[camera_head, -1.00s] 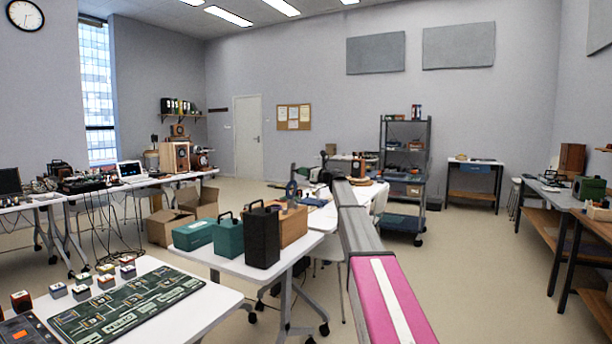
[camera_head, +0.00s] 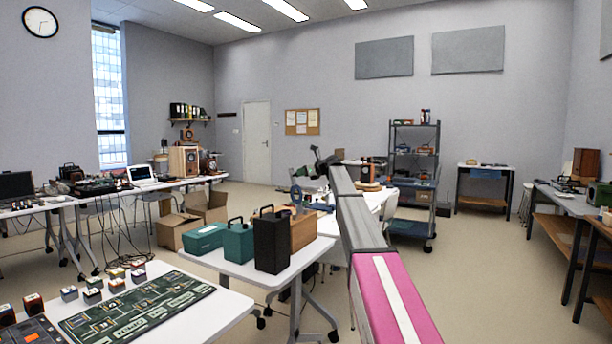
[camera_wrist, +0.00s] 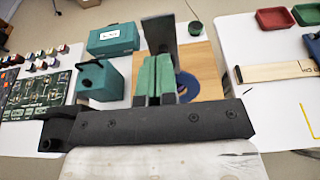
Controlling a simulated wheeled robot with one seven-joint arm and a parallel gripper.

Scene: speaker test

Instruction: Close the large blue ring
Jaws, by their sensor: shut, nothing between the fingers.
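A blue ring (camera_wrist: 187,87) shows in the wrist view on the light wooden box (camera_wrist: 206,72), to the right of my gripper's fingers. The fingers hide its left part, so I cannot tell how much of it is closed. My gripper (camera_wrist: 154,62) has green finger pads that stand side by side, shut and empty. They appear in front of the wooden box, and I cannot tell whether they touch it. In the head view the wooden box (camera_head: 304,232) is partly behind a black box (camera_head: 272,243), and a small bluish shape shows above it.
Teal boxes (camera_head: 206,237) (camera_head: 238,243) stand left of the black box on a white table. A green circuit board (camera_head: 138,308) and several small blocks lie on the nearer table.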

